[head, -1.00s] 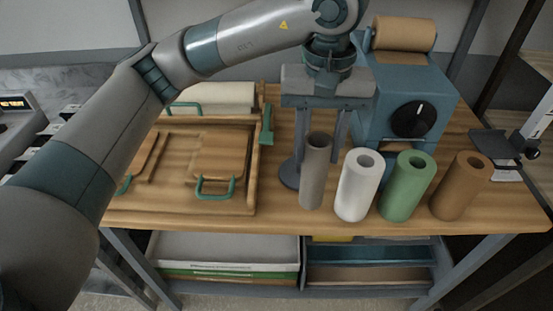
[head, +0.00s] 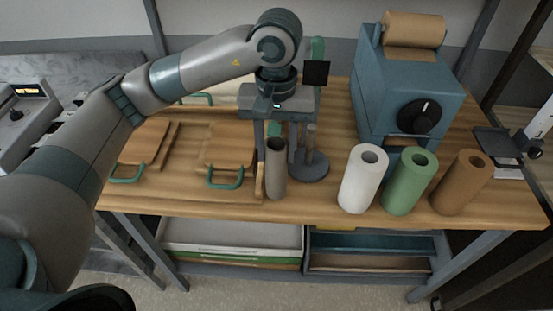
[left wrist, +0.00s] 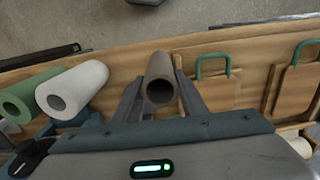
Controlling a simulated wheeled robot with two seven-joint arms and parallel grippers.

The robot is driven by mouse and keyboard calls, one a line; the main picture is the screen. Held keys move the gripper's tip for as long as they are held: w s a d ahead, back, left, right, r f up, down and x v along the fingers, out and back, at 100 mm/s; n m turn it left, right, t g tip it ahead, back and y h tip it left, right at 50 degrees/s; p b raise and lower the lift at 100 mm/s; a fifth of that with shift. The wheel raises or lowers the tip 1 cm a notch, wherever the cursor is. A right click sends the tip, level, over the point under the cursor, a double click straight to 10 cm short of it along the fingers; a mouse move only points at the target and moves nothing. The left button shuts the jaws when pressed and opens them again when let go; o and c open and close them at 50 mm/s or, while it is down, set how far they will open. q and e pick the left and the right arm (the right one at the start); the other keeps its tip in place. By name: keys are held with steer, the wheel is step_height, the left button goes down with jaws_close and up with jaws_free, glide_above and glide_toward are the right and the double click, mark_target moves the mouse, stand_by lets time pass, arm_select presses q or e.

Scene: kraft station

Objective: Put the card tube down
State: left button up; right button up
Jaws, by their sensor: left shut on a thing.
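The card tube (head: 276,172) is a grey-brown hollow tube, upright near the front of the wooden table, just right of the board tray. My left gripper (head: 276,150) is shut on it, with one finger on each side. In the left wrist view the tube (left wrist: 160,80) shows its open end between the two fingers (left wrist: 161,98). I cannot tell whether its lower end touches the table. My right gripper is not in view.
A round-based stand (head: 309,169) with a short post is close right of the tube. White (head: 362,182), green (head: 408,184) and brown (head: 460,184) rolls stand further right. A blue machine (head: 405,90) stands behind them. The wooden tray (head: 190,203) with boards is left.

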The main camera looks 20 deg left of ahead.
arm_select(q)
steer(key=shift+f, duration=0.1)
step_height(320, 180, down, 4)
steer(key=shift+r+p, duration=0.1)
steer(key=shift+p, duration=0.9)
steer(key=shift+b, duration=0.3)
steer(key=o, duration=0.8)
